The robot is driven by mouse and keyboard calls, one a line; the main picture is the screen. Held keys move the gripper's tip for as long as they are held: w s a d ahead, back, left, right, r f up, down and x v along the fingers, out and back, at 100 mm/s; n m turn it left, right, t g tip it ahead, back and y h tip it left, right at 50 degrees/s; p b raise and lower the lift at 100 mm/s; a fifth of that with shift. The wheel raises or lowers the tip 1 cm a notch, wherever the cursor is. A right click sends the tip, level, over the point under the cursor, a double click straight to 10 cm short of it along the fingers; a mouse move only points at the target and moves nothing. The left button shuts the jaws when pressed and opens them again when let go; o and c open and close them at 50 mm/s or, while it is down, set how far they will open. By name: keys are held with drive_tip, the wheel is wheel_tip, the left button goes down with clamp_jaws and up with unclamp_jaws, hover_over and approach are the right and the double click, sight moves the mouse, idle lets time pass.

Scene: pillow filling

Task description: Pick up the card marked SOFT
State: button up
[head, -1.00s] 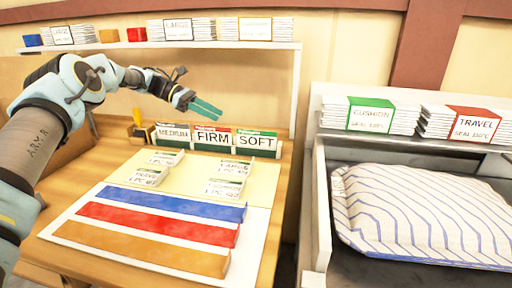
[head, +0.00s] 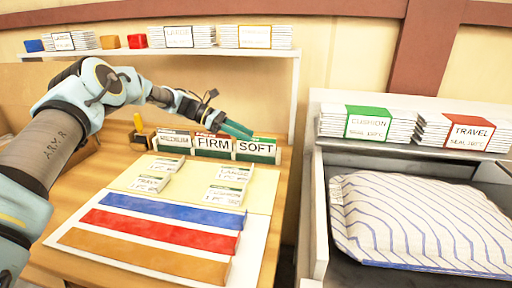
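The card marked SOFT (head: 257,148) stands upright at the right end of a row of cards on the bench. The FIRM card (head: 213,144) is next to it on the left, and a third card (head: 174,139), hard to read, is at the row's left end. My gripper (head: 244,131) has teal fingers that reach to the top edge of the cards, between FIRM and SOFT. The fingertips overlap the top of the SOFT card in the picture; I cannot tell whether they touch it. The two fingers look slightly apart with nothing seen between them.
A pale board (head: 255,218) with blue (head: 175,196), red (head: 160,229) and orange strips lies in front. Small labelled cards lie on its upper part. A shelf (head: 285,57) with stacks is above. A striped pillow (head: 420,222) lies in a tray at the right.

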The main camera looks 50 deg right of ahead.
drive_tip(key=shift+c, duration=0.3)
clamp_jaws()
idle(1.1)
